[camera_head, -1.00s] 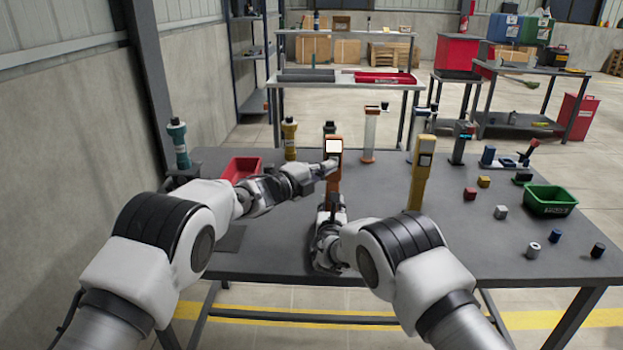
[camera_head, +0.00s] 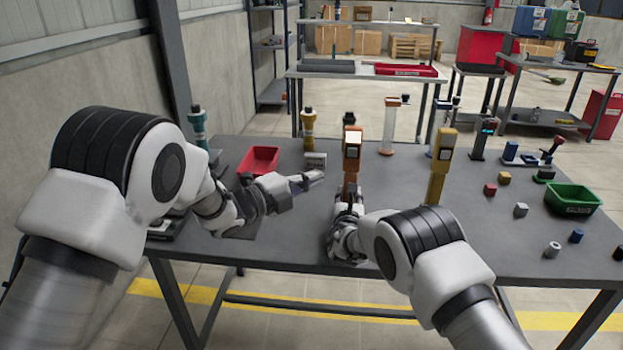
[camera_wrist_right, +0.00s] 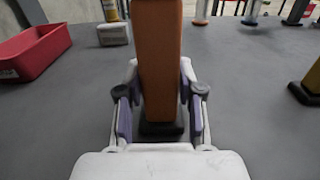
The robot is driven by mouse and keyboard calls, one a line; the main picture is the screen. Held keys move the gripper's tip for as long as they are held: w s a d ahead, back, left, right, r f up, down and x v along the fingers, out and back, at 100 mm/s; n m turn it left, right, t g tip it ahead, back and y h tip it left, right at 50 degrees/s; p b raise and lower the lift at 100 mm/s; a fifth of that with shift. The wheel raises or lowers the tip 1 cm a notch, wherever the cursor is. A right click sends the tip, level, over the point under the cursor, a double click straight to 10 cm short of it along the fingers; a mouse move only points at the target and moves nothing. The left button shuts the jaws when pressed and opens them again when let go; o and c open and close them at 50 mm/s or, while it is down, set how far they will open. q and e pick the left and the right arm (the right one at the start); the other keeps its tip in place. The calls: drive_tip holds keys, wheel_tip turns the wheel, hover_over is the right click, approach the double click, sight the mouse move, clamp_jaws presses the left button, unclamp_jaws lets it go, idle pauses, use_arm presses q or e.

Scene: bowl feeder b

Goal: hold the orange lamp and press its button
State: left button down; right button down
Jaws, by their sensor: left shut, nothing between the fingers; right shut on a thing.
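The orange lamp (camera_head: 352,160) stands upright on the table, with a pale panel near its top. In the right wrist view its orange post (camera_wrist_right: 160,65) rises from a dark base. My right gripper (camera_wrist_right: 160,118) is shut on the lower part of the post, one finger on each side. In the head view my right gripper (camera_head: 349,200) is at the foot of the lamp, partly hidden by its own wrist. My left gripper (camera_head: 314,178) is shut and empty, left of the lamp and apart from it. I cannot make out the button.
A yellow lamp (camera_head: 439,165) stands to the right of the orange one. A red bin (camera_head: 259,160) and a small grey block (camera_head: 315,160) are behind my left arm. A green bin (camera_head: 573,198) and several small blocks are at the right. The table (camera_head: 300,235) is clear in front.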

drive_tip(key=c, duration=0.7)
unclamp_jaws()
drive_tip(key=shift+o, duration=0.2)
drive_tip(key=s, duration=0.4)
drive_tip(key=s+a, duration=0.1)
drive_tip(key=s, duration=0.1)
drive_tip(key=shift+s, duration=0.65)
drive_tip(key=s+p, duration=0.2)
drive_tip(key=p, duration=0.3)
drive_tip(key=s+p, duration=0.3)
drive_tip(key=p, duration=0.3)
drive_tip(key=s+a+p, duration=0.1)
drive_tip(key=s+p, duration=0.1)
drive_tip(key=p, duration=0.4)
drive_tip(key=shift+s+r, duration=0.2)
drive_tip(key=shift+s, duration=0.05)
drive_tip(key=shift+s+f+p, duration=0.2)
drive_tip(key=shift+s+p, duration=0.1)
drive_tip(key=shift+p, duration=0.05)
drive_tip(key=shift+f, duration=0.1)
